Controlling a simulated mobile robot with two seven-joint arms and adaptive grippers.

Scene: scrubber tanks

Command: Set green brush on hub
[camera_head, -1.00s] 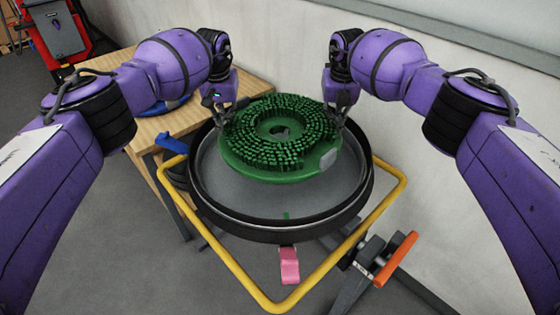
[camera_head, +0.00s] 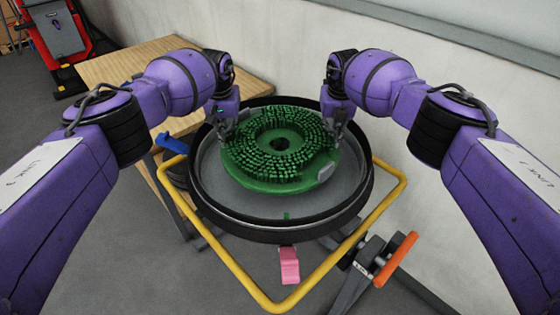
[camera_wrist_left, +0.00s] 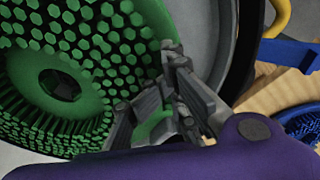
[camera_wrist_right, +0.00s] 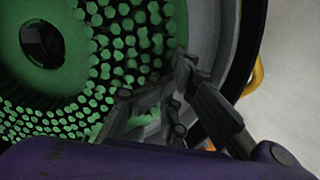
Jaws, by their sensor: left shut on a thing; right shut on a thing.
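The green brush (camera_head: 262,187) is a round disc, bristles up, with a dark centre hole and a pale patch on its front right rim. It is within the black-rimmed round housing (camera_head: 285,236), nearer its back. My left gripper (camera_head: 229,136) is shut on the brush's left edge; its fingers (camera_wrist_left: 165,110) also show in the left wrist view. My right gripper (camera_head: 335,130) is shut on its right edge; its fingers (camera_wrist_right: 160,105) show in the right wrist view. The hub is hidden beneath the brush. I cannot tell whether the brush touches it.
A yellow tube frame (camera_head: 232,268) surrounds the housing. A pink tab (camera_head: 289,265) hangs at its front, and an orange handle (camera_head: 396,259) stands front right. A wooden table (camera_head: 130,68) is behind left, bearing a blue-bristled thing (camera_wrist_left: 300,125). A pale wall is close behind and right.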

